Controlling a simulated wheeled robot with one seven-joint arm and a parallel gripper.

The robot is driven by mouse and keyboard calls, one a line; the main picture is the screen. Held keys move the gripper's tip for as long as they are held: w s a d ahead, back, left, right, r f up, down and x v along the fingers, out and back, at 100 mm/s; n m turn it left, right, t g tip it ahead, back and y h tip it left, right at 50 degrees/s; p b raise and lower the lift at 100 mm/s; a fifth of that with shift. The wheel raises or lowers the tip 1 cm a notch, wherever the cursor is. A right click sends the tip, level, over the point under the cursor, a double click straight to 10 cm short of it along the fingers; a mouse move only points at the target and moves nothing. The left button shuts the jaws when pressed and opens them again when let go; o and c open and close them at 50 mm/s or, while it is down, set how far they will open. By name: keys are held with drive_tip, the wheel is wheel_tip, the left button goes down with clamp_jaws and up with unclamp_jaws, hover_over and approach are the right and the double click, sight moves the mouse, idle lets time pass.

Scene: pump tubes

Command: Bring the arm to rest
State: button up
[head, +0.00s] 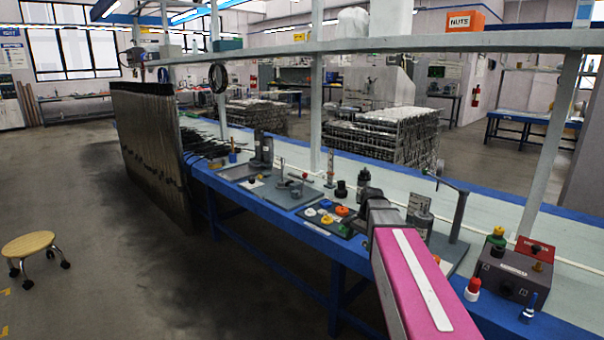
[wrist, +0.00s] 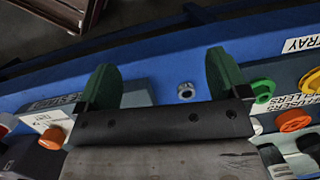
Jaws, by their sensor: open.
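My arm shows in the head view as a pink link with a white stripe, reaching over the blue-edged workbench (head: 285,228) from the lower right. Its grey end is near the middle of the bench, and the fingers cannot be made out there. In the wrist view my gripper (wrist: 163,82) is open, its two green fingers wide apart above the blue bench edge. A small grey ring-shaped part (wrist: 185,91) shows between the fingers, on the bench and not held. No object is in the grip.
Coloured parts (head: 326,219) sit on a dark tray near the arm's end. An orange part (wrist: 293,120) shows right of the fingers. A metal post stand (head: 458,215), a control box (head: 508,275) and a red-and-white bottle (head: 472,289) stand nearby. A shelf (head: 400,46) runs above; a stool (head: 29,245) stands left.

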drive_tip(key=s+a+f+n+t+h, duration=0.1)
drive_tip(key=s+a+f+n+h, duration=0.1)
drive_tip(key=s+f+n, duration=0.7)
drive_tip(key=s+f, duration=0.3)
drive_tip(key=s, duration=0.3)
drive_tip(key=shift+a, duration=0.25)
drive_tip(key=shift+s, duration=0.1)
